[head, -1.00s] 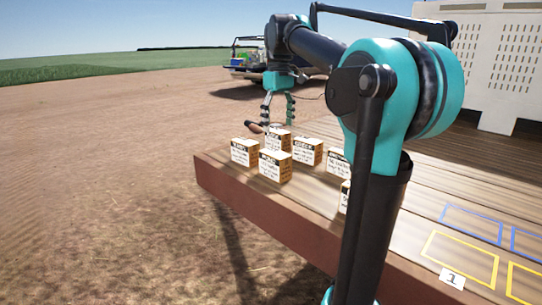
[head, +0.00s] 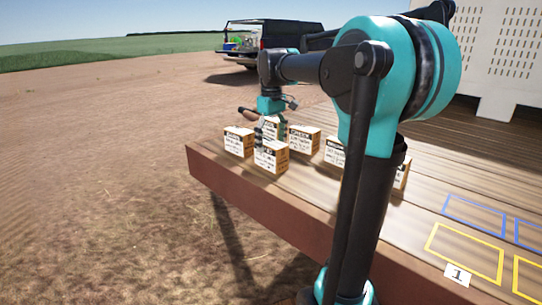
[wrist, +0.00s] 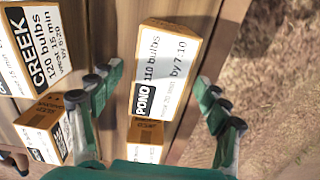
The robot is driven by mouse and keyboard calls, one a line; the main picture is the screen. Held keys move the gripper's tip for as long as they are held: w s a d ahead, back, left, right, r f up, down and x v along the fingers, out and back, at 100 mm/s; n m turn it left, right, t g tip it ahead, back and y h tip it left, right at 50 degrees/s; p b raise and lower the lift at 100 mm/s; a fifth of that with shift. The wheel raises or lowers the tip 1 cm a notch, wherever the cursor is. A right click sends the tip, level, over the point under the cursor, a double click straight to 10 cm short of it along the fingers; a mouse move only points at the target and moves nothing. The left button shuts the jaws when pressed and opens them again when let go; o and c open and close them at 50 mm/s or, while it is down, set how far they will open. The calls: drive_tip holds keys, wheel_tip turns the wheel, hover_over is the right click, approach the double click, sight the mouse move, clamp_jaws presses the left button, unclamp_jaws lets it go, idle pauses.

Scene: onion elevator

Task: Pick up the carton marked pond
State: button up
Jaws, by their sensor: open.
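The carton marked pond (wrist: 178,55) is an orange-brown box with a white label and a black band, in the wrist view. In the head view it appears to be the front carton (head: 271,158) near the deck edge. My gripper (wrist: 158,78) is open, with fingers on its left and right sides and visible gaps. In the head view my gripper (head: 270,137) reaches down from above at this carton. I cannot tell how far the fingertips reach down its sides.
The creek carton (wrist: 30,50) stands to the upper left in the wrist view. Another carton (wrist: 145,135) is just below the pond carton, and one more (wrist: 45,125) at lower left. The wooden deck (head: 420,190) has marked rectangles at right. A pickup (head: 275,45) stands behind.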

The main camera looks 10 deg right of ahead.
sight(271, 155)
drive_tip(key=shift+f, duration=2.75)
drive_tip(key=c, duration=1.7)
drive_tip(key=shift+o, duration=0.2)
drive_tip(key=shift+r, duration=0.1)
